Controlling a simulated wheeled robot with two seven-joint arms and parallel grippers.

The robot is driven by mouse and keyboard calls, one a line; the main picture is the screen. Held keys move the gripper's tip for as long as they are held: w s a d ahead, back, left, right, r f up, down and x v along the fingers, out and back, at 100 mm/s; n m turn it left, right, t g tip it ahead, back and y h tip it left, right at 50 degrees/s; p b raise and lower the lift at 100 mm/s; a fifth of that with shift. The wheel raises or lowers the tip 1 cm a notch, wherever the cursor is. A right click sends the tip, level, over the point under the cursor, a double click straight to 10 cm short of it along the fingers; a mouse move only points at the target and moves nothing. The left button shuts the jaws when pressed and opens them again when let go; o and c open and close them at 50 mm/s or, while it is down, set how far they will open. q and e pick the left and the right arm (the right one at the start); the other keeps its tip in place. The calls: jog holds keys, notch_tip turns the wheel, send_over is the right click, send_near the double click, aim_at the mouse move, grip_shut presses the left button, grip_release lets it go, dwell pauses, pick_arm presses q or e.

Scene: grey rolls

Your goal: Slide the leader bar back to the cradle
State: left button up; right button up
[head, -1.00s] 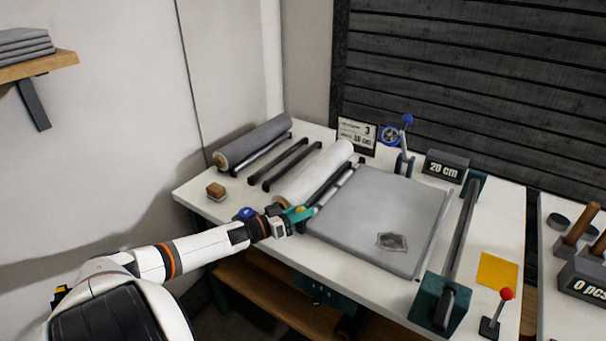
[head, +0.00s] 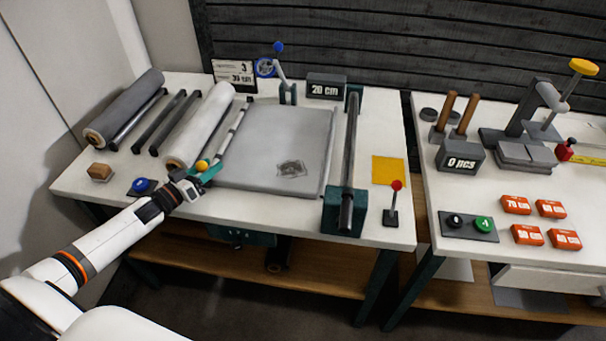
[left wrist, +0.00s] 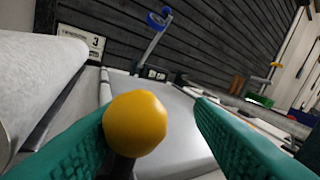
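A yellow knob (head: 202,165) sits at the near end of a slim dark-and-white bar (head: 236,126), which looks like the leader bar. The bar lies between the white roll (head: 202,122) and the flat grey sheet (head: 275,145). My left gripper (head: 207,173) is at the knob. In the left wrist view the teal fingers (left wrist: 160,125) are spread on both sides of the yellow knob (left wrist: 135,123), with a gap on the right; the left finger is partly behind it. I cannot tell which part is the cradle. My right gripper is not in view.
A grey roll (head: 125,107) and dark rails lie at the left. A blue button (head: 141,185) and a brown block (head: 99,172) are near the front edge. A dark cross bar (head: 350,150) stands right of the sheet, beside a red-topped lever (head: 396,187).

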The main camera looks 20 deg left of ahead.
pick_arm(q)
jog(key=w+d, duration=0.1)
jog(key=d, duration=0.3)
jog(key=w+d, duration=0.1)
jog(key=d, duration=0.3)
jog(key=w+d+p, duration=0.1)
jog(key=d, duration=0.3)
jog(key=shift+d+r, duration=0.1)
jog(key=shift+r, duration=0.05)
jog(key=w+d, duration=0.1)
jog(key=d, duration=0.3)
jog(key=w+d+b, duration=0.1)
jog(key=d, duration=0.4)
jog(key=w+d+b, duration=0.1)
jog(key=d, duration=0.4)
jog(key=shift+w+d, duration=0.15)
jog(key=shift+d, duration=0.05)
jog(key=shift+p+v, duration=1.35)
jog(key=shift+v, duration=1.65)
jog(key=p+v, duration=0.2)
jog(key=v, duration=0.6)
jog(key=shift+p, duration=0.35)
jog(key=shift+w+a, duration=0.1)
jog(key=shift+w, duration=0.05)
